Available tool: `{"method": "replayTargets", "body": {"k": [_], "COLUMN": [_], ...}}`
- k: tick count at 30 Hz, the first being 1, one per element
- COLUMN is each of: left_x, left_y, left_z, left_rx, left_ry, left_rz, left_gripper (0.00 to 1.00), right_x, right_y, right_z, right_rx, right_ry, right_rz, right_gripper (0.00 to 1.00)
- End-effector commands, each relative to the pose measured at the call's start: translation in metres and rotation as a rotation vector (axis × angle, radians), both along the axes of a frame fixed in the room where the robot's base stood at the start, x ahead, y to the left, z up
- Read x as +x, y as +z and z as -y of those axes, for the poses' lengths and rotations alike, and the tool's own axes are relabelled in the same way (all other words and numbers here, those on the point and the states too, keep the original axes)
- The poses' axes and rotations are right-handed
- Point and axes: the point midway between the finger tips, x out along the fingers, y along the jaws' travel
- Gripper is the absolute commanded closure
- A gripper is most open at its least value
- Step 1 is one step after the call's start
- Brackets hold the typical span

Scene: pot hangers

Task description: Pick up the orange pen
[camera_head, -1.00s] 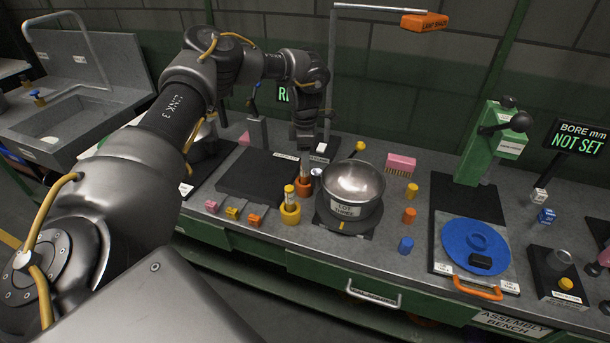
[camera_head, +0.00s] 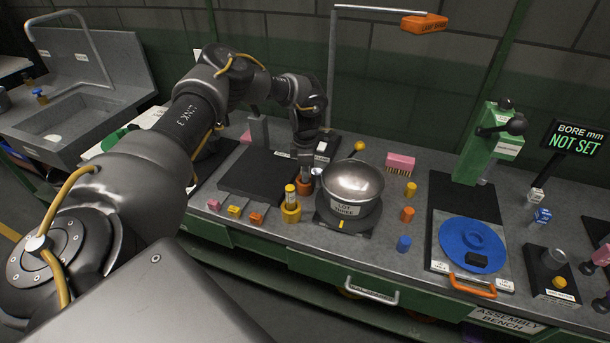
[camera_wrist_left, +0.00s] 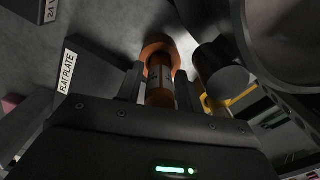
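The orange pen (camera_wrist_left: 160,75) stands upright in an orange ring-shaped holder (camera_wrist_left: 158,46) in the left wrist view. It has a pale band around it. In the head view the orange holder (camera_head: 304,186) shows just left of the metal bowl, and my gripper mostly hides the pen. My left gripper (camera_head: 304,167) points down over that holder. In the wrist view its two fingers (camera_wrist_left: 157,88) are apart, one on each side of the pen, with a visible gap at the left finger. My right gripper is not in view.
A yellow holder (camera_head: 291,213) with a yellow pen (camera_head: 290,192) stands close in front. The metal bowl (camera_head: 352,183) is close to the right. A dark plate (camera_head: 262,174) lies to the left. Several small coloured blocks line the bench front.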

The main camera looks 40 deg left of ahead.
Motion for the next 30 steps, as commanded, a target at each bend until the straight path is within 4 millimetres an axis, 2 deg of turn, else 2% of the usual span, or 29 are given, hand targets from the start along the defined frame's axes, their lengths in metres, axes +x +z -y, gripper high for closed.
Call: {"method": "replayTargets", "body": {"k": [1,8,17,20,30], "left_x": [0.000,0.000,0.000,0.001,0.001], "left_y": [0.000,0.000,0.005,0.018,0.082], "left_z": [0.000,0.000,0.000,0.000,0.000], "left_rx": [0.000,0.000,-0.001,-0.001,-0.001], "left_ry": [0.000,0.000,0.001,0.000,0.000], "left_rz": [0.000,0.000,0.001,0.003,0.003], "left_gripper": [0.70,1.00,1.00,1.00,1.00], "right_x": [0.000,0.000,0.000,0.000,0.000], "right_y": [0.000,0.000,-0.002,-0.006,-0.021], "right_z": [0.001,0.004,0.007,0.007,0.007], "right_rx": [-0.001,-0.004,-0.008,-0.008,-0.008], "right_ry": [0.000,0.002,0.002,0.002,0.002], "right_rz": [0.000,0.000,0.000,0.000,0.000], "right_gripper": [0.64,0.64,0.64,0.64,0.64]}}
